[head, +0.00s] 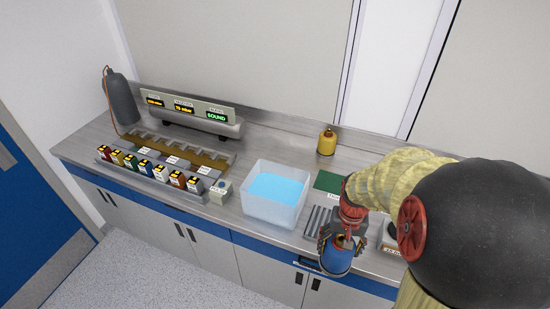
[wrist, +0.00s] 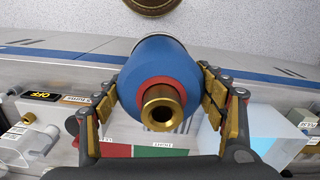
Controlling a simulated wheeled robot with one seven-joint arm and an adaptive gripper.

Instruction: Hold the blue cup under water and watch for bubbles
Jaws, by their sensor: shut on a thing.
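The blue cup (head: 336,262) is round and blue with a red ring and a brass neck, which faces the camera in the wrist view (wrist: 160,55). My gripper (head: 343,238) is shut on it, with a finger on each side (wrist: 163,98). In the head view the cup shows against the counter's front edge, right of the water tub and apart from it. The clear tub (head: 262,213) stands on the counter with light blue water (head: 277,187) in it. Part of the tub also shows at the right of the wrist view (wrist: 265,125). The cup's far side is hidden.
A yellow canister (head: 326,144) stands behind a green mat (head: 328,181). A ribbed grey plate (head: 319,222) lies right of the tub. A small grey button box (head: 220,192) and a row of coloured blocks (head: 144,166) stand left. A display panel (head: 184,110) stands behind.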

